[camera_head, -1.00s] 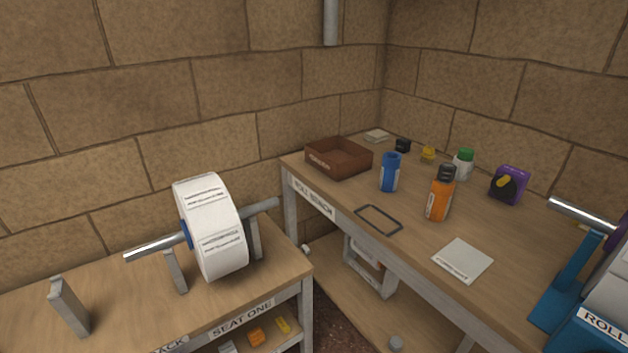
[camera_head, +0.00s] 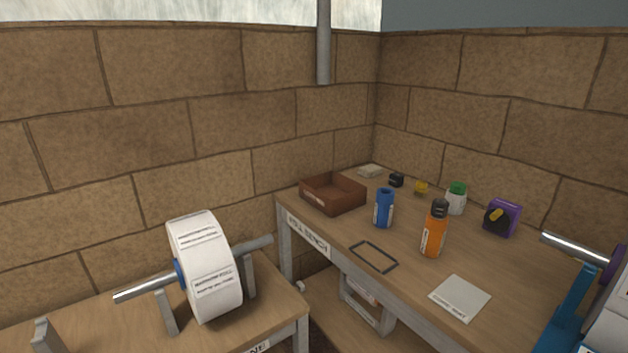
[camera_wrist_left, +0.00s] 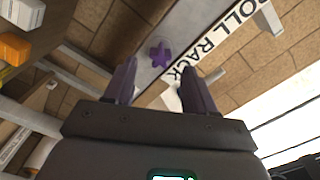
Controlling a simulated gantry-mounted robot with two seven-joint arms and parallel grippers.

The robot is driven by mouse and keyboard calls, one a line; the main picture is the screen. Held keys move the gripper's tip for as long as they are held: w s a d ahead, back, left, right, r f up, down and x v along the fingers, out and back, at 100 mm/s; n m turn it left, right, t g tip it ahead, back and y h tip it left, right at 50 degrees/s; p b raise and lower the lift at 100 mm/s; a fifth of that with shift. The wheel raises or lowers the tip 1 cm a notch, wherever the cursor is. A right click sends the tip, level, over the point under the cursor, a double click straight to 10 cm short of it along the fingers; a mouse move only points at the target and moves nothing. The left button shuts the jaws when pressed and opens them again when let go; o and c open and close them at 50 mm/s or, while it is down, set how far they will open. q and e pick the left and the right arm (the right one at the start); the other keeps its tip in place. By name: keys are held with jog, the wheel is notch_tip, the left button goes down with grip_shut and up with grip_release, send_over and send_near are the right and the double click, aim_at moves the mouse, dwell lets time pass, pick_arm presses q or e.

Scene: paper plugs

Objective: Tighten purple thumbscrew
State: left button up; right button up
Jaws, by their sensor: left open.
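The purple thumbscrew (camera_wrist_left: 160,52) is a star-shaped knob in the left wrist view, on a pale grey surface beside the "ROLL RACK" label (camera_wrist_left: 215,42). My left gripper (camera_wrist_left: 159,66) is open, with its two dark fingers on either side of the thumbscrew in the picture. Nothing is held between them. I cannot tell how far the fingertips are from the knob. Neither gripper shows in the head view, and my right gripper is in no view.
In the head view, a white label roll (camera_head: 205,265) sits on a metal bar over the left bench. The right bench carries a brown tray (camera_head: 332,194), a blue bottle (camera_head: 384,208), an orange bottle (camera_head: 434,230), a black frame (camera_head: 373,257) and a purple box (camera_head: 503,217).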

pick_arm(q)
jog(key=shift+w, duration=0.1)
jog(key=shift+x, duration=2)
jog(key=c, duration=1)
